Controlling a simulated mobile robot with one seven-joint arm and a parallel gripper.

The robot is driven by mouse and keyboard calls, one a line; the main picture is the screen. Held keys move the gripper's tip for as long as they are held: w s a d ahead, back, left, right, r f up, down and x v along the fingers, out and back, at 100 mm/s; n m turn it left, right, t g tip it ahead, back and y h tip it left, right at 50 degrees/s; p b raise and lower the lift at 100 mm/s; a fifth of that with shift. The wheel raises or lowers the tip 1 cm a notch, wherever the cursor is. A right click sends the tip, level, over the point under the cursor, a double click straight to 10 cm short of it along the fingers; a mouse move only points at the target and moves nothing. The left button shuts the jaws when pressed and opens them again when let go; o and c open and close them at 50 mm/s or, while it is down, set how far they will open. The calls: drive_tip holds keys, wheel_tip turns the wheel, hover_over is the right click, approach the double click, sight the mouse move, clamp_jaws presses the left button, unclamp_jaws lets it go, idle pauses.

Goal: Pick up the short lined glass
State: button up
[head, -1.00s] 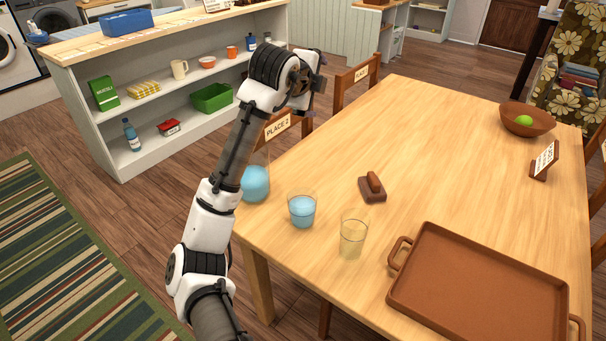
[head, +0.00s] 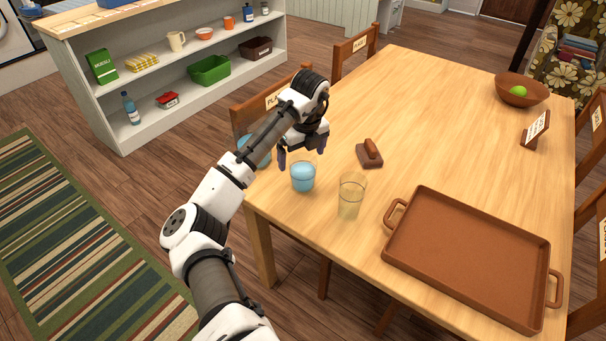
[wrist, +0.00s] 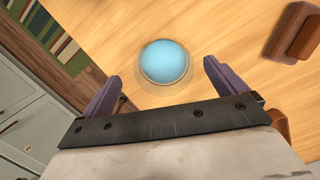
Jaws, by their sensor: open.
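A short clear glass (head: 303,178) with blue liquid stands upright near the left edge of the table; I cannot make out lines on it. My gripper (head: 302,153) is open and empty, pointing down above and a little behind this glass. In the wrist view the glass (wrist: 165,62) shows from above, ahead of and between the two purple fingers (wrist: 162,76), apart from them.
A brown block with a handle (head: 369,155) lies behind the glasses and also shows in the wrist view (wrist: 294,32). A brown tray (head: 470,255) fills the front right. A wooden bowl (head: 522,90) stands far back. The table's middle is clear.

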sight(303, 166)
drive_tip(key=shift+w+f+p, duration=0.15)
drive_tip(key=shift+f+p, duration=0.3)
drive_tip(key=shift+f, duration=0.95)
drive_tip(key=shift+w+f+p, duration=0.1)
drive_tip(key=shift+f+p, duration=0.35)
drive_tip(key=shift+f, duration=0.9)
drive_tip(key=shift+c, duration=0.5)
drive_tip(key=c, duration=1.2)
drive_tip(key=shift+r, duration=0.25)
drive_tip(key=shift+c, duration=0.2)
wheel_tip(303, 166, up, 20)
drive_tip(key=b, duration=0.2)
drive_tip(key=shift+f, duration=0.25)
